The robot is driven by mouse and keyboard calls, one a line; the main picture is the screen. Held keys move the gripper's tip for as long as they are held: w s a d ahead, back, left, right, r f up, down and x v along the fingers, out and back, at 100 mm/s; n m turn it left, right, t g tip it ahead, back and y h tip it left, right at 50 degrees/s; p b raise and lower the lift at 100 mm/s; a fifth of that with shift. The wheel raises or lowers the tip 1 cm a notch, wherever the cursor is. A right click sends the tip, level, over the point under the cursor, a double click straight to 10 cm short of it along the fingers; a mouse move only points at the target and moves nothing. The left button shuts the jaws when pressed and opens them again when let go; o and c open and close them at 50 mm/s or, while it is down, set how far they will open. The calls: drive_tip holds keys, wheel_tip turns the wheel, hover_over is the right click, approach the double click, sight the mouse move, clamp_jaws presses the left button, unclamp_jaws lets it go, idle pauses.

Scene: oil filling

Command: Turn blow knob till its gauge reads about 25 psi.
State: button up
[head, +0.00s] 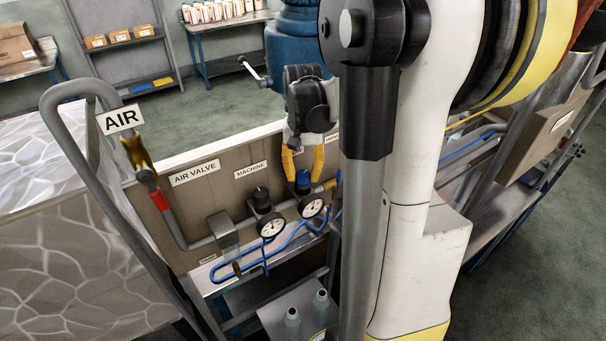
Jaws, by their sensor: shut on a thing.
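My gripper (303,177) points down in front of the panel, its two yellow fingers on either side of a blue knob (303,186). It is shut on this knob, the right one of two regulators. Its gauge (312,207), a round white dial with a black rim, sits just below the knob. The needle is too small to read. The label above this knob is mostly hidden by my gripper, so I cannot read its name. The left regulator has a dark knob (261,196) and its own gauge (272,226), under the label MACHINE (251,170).
An AIR sign (120,119) hangs near a grey pipe with a yellow handle (137,152). The AIR VALVE label (194,173) is on the panel. Blue hoses (285,240) run below the gauges. My arm hides the panel's right side.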

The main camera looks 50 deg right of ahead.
sight(303, 174)
drive_tip(key=o, duration=1.2)
wheel_tip(303, 174, up, 12)
